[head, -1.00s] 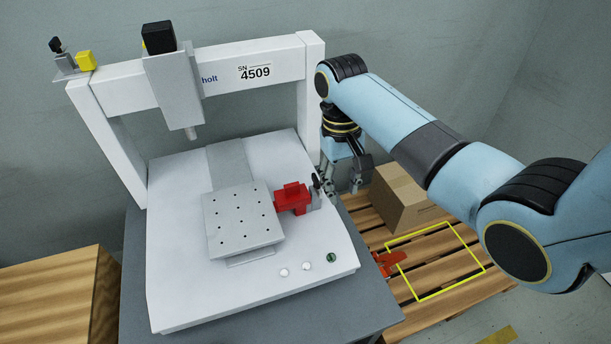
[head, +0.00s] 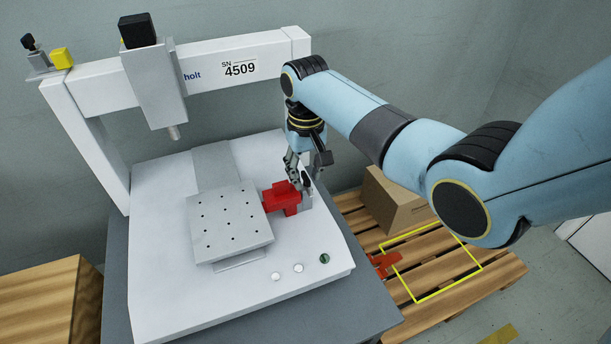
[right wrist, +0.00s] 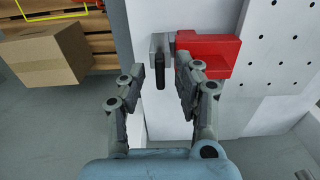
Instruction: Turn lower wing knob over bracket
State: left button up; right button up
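The lower wing knob (right wrist: 161,72) is a thin black piece on a small grey bracket (right wrist: 158,44) beside the red block (right wrist: 210,52) in the right wrist view. In the head view the knob (head: 306,179) is dark and partly covered by my gripper, above the grey bracket (head: 307,201) at the right end of the red block (head: 283,198). My right gripper (right wrist: 161,72) is open, pointing at the bracket. Its fingers stand on either side of the knob, with a visible gap on each side. My left gripper is not in view.
The white machine (head: 240,300) has a gantry above and a perforated plate (head: 230,222) left of the red block. Another dark knob (head: 28,42) sits by a yellow block at the gantry's upper left. A cardboard box (head: 395,203) stands on the pallet (head: 465,272) at right.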

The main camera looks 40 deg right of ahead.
jog(key=shift+f, duration=0.1)
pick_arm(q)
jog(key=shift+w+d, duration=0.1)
pick_arm(e)
grip_shut()
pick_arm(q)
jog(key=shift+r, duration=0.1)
